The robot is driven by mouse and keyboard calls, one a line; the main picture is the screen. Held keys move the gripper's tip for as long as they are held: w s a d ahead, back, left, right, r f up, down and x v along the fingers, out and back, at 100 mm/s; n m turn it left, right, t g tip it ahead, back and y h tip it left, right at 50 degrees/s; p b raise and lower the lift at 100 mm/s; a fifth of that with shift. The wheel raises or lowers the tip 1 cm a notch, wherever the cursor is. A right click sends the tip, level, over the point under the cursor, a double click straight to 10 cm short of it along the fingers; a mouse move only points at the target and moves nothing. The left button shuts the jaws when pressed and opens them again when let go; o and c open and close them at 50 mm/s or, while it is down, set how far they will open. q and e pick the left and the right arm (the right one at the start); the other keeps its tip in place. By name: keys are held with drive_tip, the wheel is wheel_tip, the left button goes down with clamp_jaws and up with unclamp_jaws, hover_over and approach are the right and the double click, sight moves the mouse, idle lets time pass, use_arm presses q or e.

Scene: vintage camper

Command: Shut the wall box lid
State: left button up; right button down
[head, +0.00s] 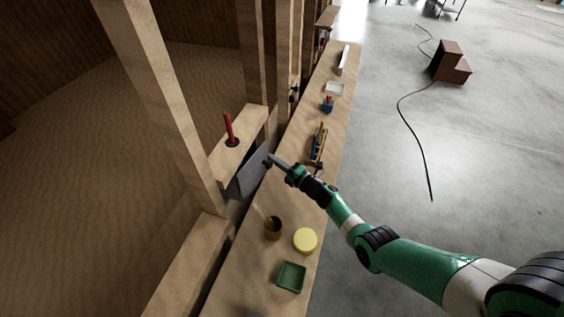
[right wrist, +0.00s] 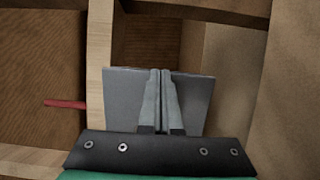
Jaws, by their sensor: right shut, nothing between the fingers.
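The wall box lid is a flat grey panel (head: 247,172) beside the wooden wall frame in the head view. It stands tilted against the frame, and how far it is open I cannot tell. My right gripper (head: 271,158) is shut and empty, with its fingertips at the lid's upper right edge. In the right wrist view the shut fingers (right wrist: 161,100) lie in front of the grey lid (right wrist: 198,95), which spreads on both sides of them. Whether they touch it I cannot tell. The rest of the box is hidden. My left gripper is not in view.
A red-handled tool (head: 228,128) stands in a wooden ledge (head: 245,140) by the lid. On the wooden bench (head: 238,280) are a brown cup (head: 273,229), a yellow disc (head: 305,240), a green tray (head: 291,277) and tools (head: 318,143). The floor at right is mostly open.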

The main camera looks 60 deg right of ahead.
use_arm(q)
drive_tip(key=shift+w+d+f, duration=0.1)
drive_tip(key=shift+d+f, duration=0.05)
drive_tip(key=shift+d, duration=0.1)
use_arm(e)
drive_tip(key=shift+w+y, duration=0.15)
drive_tip(key=shift+y, duration=0.15)
drive_tip(key=shift+r, duration=0.1)
idle(0.4)
